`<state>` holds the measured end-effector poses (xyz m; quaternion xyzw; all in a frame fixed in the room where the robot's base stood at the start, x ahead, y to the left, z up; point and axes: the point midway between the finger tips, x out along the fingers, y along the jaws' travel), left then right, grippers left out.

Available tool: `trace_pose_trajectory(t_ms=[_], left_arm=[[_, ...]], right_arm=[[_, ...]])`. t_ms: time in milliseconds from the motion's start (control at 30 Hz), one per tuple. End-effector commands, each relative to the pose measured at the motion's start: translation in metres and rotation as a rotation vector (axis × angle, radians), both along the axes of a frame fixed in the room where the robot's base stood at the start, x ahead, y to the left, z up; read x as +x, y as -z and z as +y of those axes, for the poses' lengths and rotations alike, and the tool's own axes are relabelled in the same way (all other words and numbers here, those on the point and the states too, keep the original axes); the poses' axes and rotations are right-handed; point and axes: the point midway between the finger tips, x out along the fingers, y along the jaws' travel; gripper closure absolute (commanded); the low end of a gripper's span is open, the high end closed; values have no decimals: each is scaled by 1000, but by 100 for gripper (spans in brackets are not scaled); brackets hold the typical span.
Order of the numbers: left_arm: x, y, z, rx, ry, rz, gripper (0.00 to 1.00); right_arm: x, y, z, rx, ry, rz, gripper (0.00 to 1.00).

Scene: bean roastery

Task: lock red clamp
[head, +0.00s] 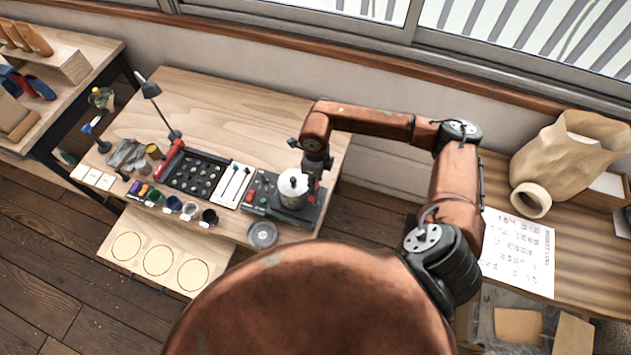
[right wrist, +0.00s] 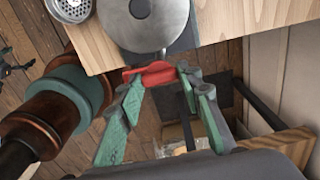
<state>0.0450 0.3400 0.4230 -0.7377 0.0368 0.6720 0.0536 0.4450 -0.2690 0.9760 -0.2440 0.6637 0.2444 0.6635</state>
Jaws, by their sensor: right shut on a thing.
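The red clamp (right wrist: 150,74) shows in the right wrist view as a short red piece against the side of a round metal canister (right wrist: 145,20). My right gripper (right wrist: 158,78) has its green-and-grey fingers on either side of it and is shut on it. In the head view the canister (head: 293,186) stands on a dark base (head: 297,211) at the table's right end. My right gripper (head: 313,182) is at the canister's right side there, and the clamp is hidden. My left gripper is not in view.
The wooden table (head: 228,104) also bears a black tray (head: 196,173), a white panel (head: 235,186), small jars and a desk lamp (head: 151,89). A round metal dish (head: 262,234) sits near the front edge. The back of the table is clear. A side counter (head: 580,235) stands right.

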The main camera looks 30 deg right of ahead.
Motion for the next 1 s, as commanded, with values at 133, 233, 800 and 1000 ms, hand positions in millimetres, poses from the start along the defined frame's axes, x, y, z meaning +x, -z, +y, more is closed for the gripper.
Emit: trace_pose_trajectory(t_ms=[133,233,800,1000], left_arm=[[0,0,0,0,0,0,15],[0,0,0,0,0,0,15],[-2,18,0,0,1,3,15],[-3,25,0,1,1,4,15]], right_arm=[[1,0,0,-1,1,-1,91],[1,0,-1,-2,6,-1,91],[1,1,-1,-2,327,-3,91],[1,1,-1,0,518,-3,91]])
